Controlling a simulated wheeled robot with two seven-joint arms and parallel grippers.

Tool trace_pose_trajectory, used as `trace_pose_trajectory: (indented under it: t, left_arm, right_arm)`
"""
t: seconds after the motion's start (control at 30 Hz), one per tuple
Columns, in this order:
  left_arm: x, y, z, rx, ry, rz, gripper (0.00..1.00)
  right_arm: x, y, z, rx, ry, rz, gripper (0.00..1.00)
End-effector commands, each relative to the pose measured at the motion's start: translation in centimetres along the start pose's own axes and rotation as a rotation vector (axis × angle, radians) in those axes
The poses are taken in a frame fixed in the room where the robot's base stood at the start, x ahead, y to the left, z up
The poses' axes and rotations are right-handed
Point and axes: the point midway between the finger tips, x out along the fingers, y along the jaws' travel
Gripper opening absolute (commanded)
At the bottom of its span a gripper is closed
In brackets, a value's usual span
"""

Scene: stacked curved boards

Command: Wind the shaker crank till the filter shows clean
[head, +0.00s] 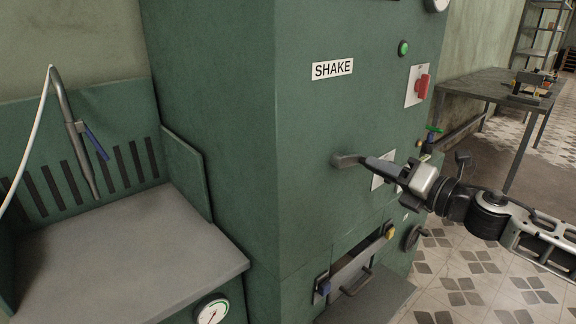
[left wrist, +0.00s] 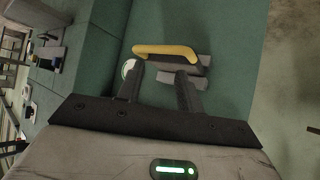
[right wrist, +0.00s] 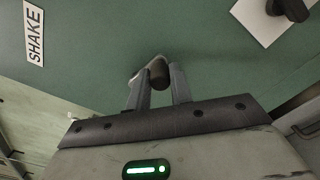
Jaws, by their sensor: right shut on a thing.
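The shaker crank (head: 345,160) is a grey metal arm on the front of the green cabinet, below the SHAKE label (head: 332,69). My right gripper (head: 373,165) is shut on the crank's dark handle; in the right wrist view the handle (right wrist: 158,73) sits between the two fingertips (right wrist: 160,82).
A green lamp (head: 403,48) and a red switch (head: 421,86) are on the cabinet's upper right. A drawer (head: 355,268) with blue and yellow latches is below the crank. A grey bench top (head: 130,255) with a hanging nozzle is at left. A work table (head: 480,84) stands behind right.

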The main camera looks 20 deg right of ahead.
Motion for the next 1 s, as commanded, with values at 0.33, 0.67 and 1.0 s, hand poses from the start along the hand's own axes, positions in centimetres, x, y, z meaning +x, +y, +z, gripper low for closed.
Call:
trace_pose_trajectory:
  t: [0.33,0.67,1.0]
  left_arm:
    - [0.0,0.1,0.2,0.002,0.001,0.004,0.36]
    - [-0.2,0.0,-0.2,0.008,0.002,0.003,0.36]
    - [-1.6,0.1,-2.2,0.004,0.003,0.002,0.36]
  right_arm:
    - [0.0,-0.5,-1.1,-0.001,0.001,0.0,0.43]
    - [-0.6,-0.4,-1.1,0.004,0.003,-0.001,0.43]
    - [-4.0,-0.2,-0.9,0.006,0.001,-0.001,0.43]
